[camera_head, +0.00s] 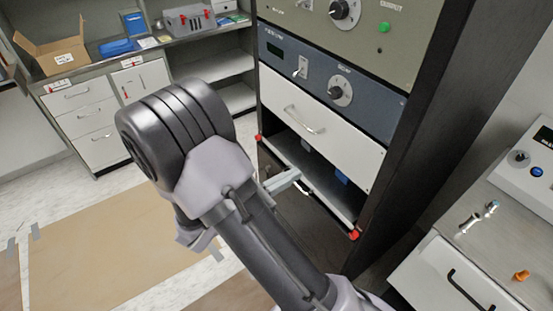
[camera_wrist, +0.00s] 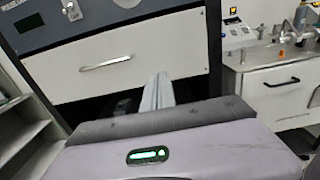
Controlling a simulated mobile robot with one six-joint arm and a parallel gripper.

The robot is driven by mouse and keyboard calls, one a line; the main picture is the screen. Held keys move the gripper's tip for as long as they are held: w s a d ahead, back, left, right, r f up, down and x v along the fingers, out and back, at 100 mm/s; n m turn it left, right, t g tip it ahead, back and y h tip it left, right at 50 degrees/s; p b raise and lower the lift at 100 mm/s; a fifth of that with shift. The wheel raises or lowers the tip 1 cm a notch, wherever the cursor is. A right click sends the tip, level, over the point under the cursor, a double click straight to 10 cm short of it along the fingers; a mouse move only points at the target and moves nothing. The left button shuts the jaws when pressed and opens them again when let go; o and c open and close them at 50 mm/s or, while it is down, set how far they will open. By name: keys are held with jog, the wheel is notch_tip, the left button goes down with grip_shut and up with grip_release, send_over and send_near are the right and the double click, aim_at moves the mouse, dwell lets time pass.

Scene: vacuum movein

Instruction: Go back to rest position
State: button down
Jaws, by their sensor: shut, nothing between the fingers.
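My gripper shows in the wrist view (camera_wrist: 158,92) as pale grey fingers close together with nothing between them. The fingers point toward the rack's open lower bay, below a white drawer front (camera_wrist: 104,67). In the head view my dark arm crosses the middle, and part of my gripper (camera_head: 283,182) shows beside the wrist, in front of the rack's open shelf (camera_head: 315,183). Most of the gripper is hidden behind the arm there. I cannot tell whether the fingers touch the shelf.
The tall rack (camera_head: 405,150) stands close on the right, with red corner pieces (camera_head: 354,235) on its shelf. A bench with white drawers (camera_head: 430,272) is at right. A cardboard box (camera_head: 55,50) sits on the far left counter. The floor at left is open, with a brown sheet (camera_head: 95,255).

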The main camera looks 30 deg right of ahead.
jog(key=s+a+r+m+g+y, duration=0.1)
jog(key=s+m+g+y, duration=0.1)
jog(key=s+m+y, duration=0.4)
jog(key=s+a+r+m+g+y, duration=0.2)
jog(key=s+m+g+y, duration=0.15)
jog(key=s+m, duration=0.35)
jog(key=a+r+m+t+y, duration=0.3)
jog(key=a+m+t+y, duration=0.2)
jog(key=a, duration=0.2)
jog(key=w+a+r+m+t+y+b, duration=0.1)
jog(key=a+r+m+t+y, duration=0.3)
jog(key=a, duration=0.3)
jog(key=shift+a+r+m+t+y, duration=0.15)
jog(key=shift+a+m+t+y, duration=0.2)
jog(key=shift+m+t+y, duration=0.35)
